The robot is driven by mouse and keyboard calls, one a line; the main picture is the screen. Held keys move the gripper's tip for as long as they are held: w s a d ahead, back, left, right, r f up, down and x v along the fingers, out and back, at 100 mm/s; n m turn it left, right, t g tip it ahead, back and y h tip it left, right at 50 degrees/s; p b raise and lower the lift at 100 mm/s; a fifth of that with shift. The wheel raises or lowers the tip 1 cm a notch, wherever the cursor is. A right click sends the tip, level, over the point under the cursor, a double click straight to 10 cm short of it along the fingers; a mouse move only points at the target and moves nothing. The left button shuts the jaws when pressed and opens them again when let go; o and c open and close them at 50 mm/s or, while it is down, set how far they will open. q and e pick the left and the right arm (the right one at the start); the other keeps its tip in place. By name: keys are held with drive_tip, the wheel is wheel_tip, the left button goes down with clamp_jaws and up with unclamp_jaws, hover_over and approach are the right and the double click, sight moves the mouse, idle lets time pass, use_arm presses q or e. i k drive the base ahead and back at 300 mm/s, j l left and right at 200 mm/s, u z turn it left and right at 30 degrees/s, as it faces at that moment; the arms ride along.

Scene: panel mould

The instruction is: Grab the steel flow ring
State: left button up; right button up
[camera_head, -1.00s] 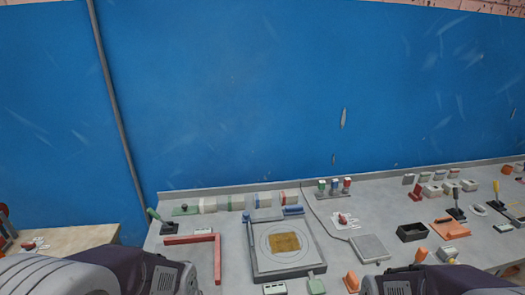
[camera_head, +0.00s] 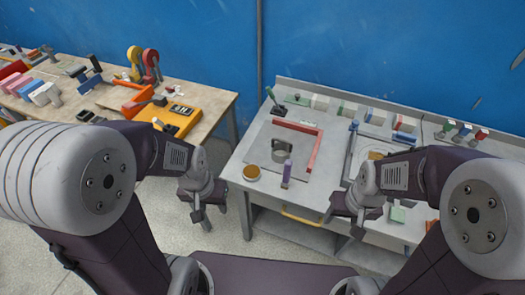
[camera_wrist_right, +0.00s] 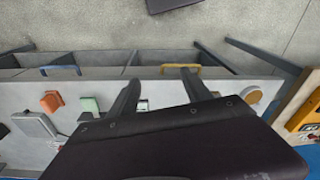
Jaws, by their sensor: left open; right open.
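A grey steel ring (camera_head: 279,150) stands on the left part of the grey worktable, inside the corner of a red L-shaped bar. I take it for the flow ring. My left gripper (camera_head: 202,218) is open and empty, left of the table's front edge and apart from the ring. My right gripper (camera_head: 343,222) is open near the table's front edge, to the right of the ring and nearer to me. Its two spread fingers show in the right wrist view (camera_wrist_right: 160,88) with nothing held between them. I cannot make out the ring in that view.
A round tin with an amber top (camera_head: 251,173) and a purple-topped upright piece (camera_head: 287,172) stand close in front of the ring. The red bar (camera_head: 310,152) is on its right. A wooden table (camera_head: 216,103) with a yellow device (camera_head: 170,118) is at left, across a gap.

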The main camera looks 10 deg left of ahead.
sight(281, 150)
drive_tip(key=i+j, duration=0.15)
drive_tip(key=j, duration=0.25)
drive_tip(key=i+j, duration=0.1)
drive_tip(key=j, duration=0.25)
drive_tip(key=i+j, duration=0.15)
drive_tip(key=j, duration=0.25)
drive_tip(key=i+j, duration=0.15)
drive_tip(key=j, duration=0.2)
drive_tip(key=z, duration=0.05)
